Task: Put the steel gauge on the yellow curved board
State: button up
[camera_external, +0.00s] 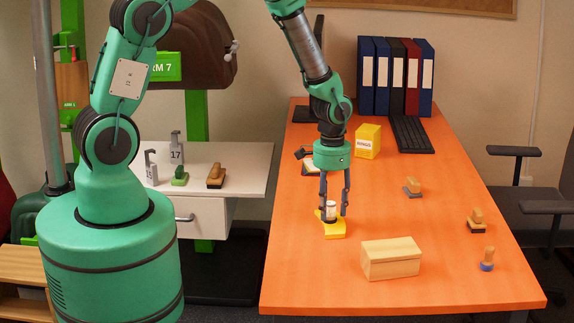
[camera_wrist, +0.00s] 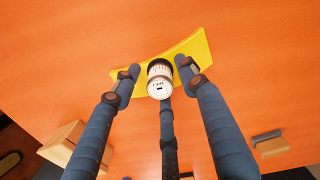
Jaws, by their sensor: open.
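The yellow curved board (camera_external: 334,231) lies flat on the orange table; in the wrist view its curved shape (camera_wrist: 195,48) spreads behind the fingertips. A small pale cylinder with a dark band (camera_external: 331,207), seemingly the steel gauge, stands upright over the board. In the wrist view its printed pale end (camera_wrist: 160,87) faces me; its foot is hidden. My gripper (camera_external: 335,212) points straight down around it. In the wrist view my gripper (camera_wrist: 158,77) is open, with a finger on each side apart from the cylinder and a third finger close below it.
A wooden block (camera_external: 391,259) lies near the board, front right. Several wooden-handled stamps, one of them (camera_external: 413,187), stand to the right. A yellow box (camera_external: 367,141) and binders (camera_external: 395,77) stand behind. Grey numbered pieces (camera_external: 176,147) stand on the white side desk (camera_external: 245,165).

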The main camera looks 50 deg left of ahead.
notch_tip(320, 180, up, 12)
jog(key=p, duration=0.2)
dwell(0.4)
dwell(0.5)
notch_tip(320, 180, up, 13)
jog(key=t, duration=0.1)
send_over(330, 203)
jog(key=s+a, duration=0.3)
jog(key=s+a+r+n+t, duration=0.1)
jog(key=s+a+r, duration=0.3)
jog(key=r, duration=0.6)
jog(key=s+a+r+t, duration=0.1)
jog(key=s+r, duration=0.3)
jog(key=s, duration=0.3)
jog(key=s+a+r+n+t, duration=0.1)
jog(key=s+a+r, duration=0.1)
jog(key=s+r, duration=0.2)
jog(key=s+a+r+n+t, duration=0.1)
jog(key=s+r, duration=0.3)
jog(key=s, duration=0.6)
jog(key=shift+s+a+r+t, duration=0.3)
jog(key=shift+s+a, duration=0.1)
jog(key=shift+a, duration=0.3)
